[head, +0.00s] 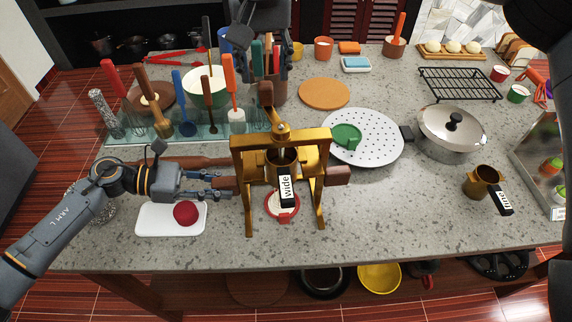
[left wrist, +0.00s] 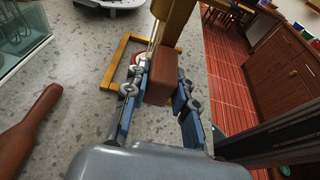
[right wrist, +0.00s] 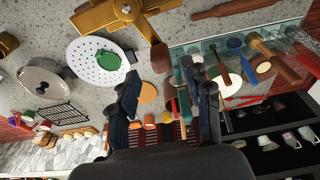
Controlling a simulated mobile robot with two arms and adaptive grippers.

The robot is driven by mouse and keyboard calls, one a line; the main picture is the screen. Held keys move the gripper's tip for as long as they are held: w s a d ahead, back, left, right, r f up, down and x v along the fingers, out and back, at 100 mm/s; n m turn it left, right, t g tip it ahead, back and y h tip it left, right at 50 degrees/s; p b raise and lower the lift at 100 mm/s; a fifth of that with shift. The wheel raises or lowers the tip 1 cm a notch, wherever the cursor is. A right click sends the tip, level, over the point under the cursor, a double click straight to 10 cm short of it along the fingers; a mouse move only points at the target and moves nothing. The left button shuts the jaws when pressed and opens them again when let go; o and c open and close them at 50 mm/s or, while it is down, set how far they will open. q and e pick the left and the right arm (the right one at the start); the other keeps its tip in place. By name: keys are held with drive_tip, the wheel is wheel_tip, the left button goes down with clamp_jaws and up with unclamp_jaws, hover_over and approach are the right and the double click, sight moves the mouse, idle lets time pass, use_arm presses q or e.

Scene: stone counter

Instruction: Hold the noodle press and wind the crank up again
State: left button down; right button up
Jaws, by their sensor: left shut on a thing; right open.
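The golden noodle press (head: 319,140) stands upright on the counter, its barrel marked "wide" (head: 287,185). My left gripper (head: 226,186) is shut on the press's left wooden handle, a brown block (left wrist: 161,78) between its fingers in the left wrist view. The crank (head: 281,130) is on top of the press, its brown wooden grip (head: 266,94) pointing to the back. My right gripper (head: 264,66) is open behind the press, near that grip. In the right wrist view the grip (right wrist: 160,58) shows between the open fingertips, apart from them.
A glass utensil rack (head: 150,130) stands behind left. A white tray with a red ball (head: 186,214) lies front left. A "fine" barrel (head: 484,182) stands right.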

sight(265, 86)
drive_tip(key=shift+x, duration=3)
